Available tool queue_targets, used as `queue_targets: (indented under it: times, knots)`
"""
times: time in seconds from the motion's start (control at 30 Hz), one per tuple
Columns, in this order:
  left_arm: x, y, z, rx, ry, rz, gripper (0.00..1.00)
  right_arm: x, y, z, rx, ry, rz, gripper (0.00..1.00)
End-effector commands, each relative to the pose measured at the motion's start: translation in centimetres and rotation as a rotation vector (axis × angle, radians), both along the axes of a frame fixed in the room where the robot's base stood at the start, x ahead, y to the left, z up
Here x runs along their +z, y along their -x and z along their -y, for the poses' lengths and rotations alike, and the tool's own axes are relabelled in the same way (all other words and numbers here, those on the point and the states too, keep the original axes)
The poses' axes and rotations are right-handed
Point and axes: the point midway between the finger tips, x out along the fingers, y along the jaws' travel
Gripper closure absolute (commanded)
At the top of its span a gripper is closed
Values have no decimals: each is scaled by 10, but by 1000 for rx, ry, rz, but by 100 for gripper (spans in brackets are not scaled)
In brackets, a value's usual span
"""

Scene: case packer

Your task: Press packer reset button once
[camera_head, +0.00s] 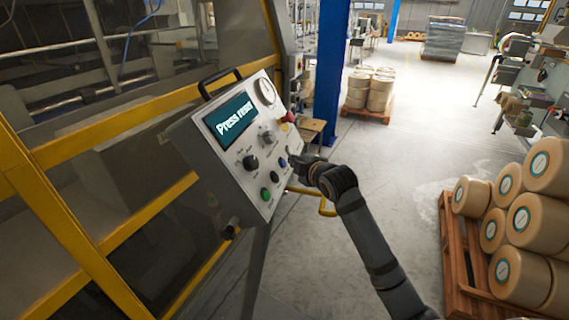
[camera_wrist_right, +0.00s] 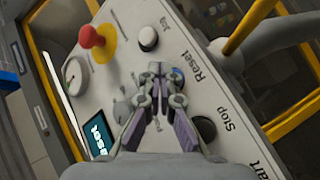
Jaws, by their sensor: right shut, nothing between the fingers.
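The reset button is blue (camera_head: 283,162) and sits on the right part of the sloped grey control panel (camera_head: 213,153). In the right wrist view the blue button (camera_wrist_right: 179,75) shows beside the word "Reset", partly covered by my fingers. My right gripper (camera_head: 293,160) is shut and empty, with its tips at the panel's right edge, close to the button. In the right wrist view the fingertips (camera_wrist_right: 158,69) are just left of the button. I cannot tell whether they touch it. The panel screen (camera_head: 231,119) reads "Press reset". My left gripper is not in view.
A red emergency knob (camera_wrist_right: 90,37), a pale button (camera_wrist_right: 147,38) and a dark Stop button (camera_wrist_right: 205,129) are near my fingers. A yellow-framed machine (camera_head: 120,109) stands left. A pallet (camera_head: 459,255) with stacked rolls stands right. The floor between is clear.

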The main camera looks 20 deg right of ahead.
Motion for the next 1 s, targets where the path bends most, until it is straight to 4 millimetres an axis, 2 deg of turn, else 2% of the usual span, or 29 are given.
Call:
queue_targets:
  times: [1.0]
  knots:
    - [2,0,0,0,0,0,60,-6,-7,-8,-1,-1,1,100]
